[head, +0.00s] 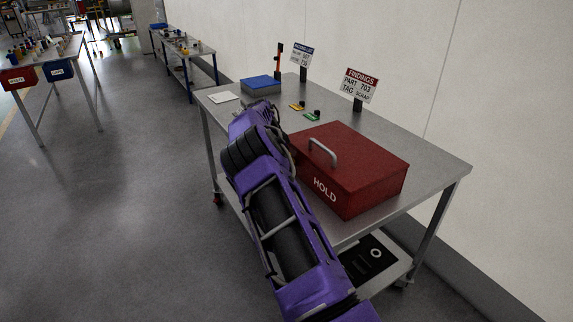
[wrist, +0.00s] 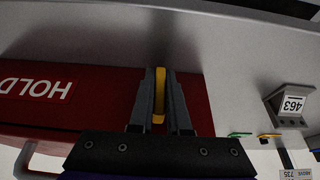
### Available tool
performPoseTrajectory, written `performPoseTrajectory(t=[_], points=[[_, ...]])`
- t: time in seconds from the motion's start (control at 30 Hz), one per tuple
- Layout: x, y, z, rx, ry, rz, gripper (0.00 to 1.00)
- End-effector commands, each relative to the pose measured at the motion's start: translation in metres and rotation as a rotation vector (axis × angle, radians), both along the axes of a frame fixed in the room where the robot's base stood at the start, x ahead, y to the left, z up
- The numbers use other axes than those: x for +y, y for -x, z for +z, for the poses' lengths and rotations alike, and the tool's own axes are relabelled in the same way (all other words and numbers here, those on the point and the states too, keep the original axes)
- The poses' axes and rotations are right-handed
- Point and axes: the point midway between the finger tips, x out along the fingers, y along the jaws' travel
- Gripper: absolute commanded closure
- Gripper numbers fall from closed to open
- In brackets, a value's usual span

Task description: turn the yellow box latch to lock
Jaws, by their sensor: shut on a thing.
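The red box marked HOLD (head: 365,172) sits shut on the grey metal table, its grey handle on the lid. The box also shows upside down in the wrist view (wrist: 105,92). The yellow latch (wrist: 160,96) is a narrow upright bar on the box's side in the wrist view. My gripper (wrist: 160,74) is shut on the yellow latch, one finger on each side of it. In the head view my purple arm hides the gripper and the latch.
The table (head: 432,170) also bears a blue box (head: 261,87), a white sheet (head: 222,97), small green and yellow tags and a FINDINGS sign (head: 360,86). A stand marked 463 (wrist: 292,104) is at right in the wrist view. Open floor lies to the left.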

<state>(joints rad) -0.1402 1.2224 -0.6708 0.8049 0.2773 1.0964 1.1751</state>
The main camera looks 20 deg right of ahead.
Motion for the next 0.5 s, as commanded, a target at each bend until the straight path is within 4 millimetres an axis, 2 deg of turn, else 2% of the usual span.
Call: performPoseTrajectory(t=[0.47,0.5], points=[[-0.0011,0.0001,0.0005,0.010,0.003,0.000,1.00],[-0.0013,0.0002,0.0005,0.010,0.003,0.000,0.81]])
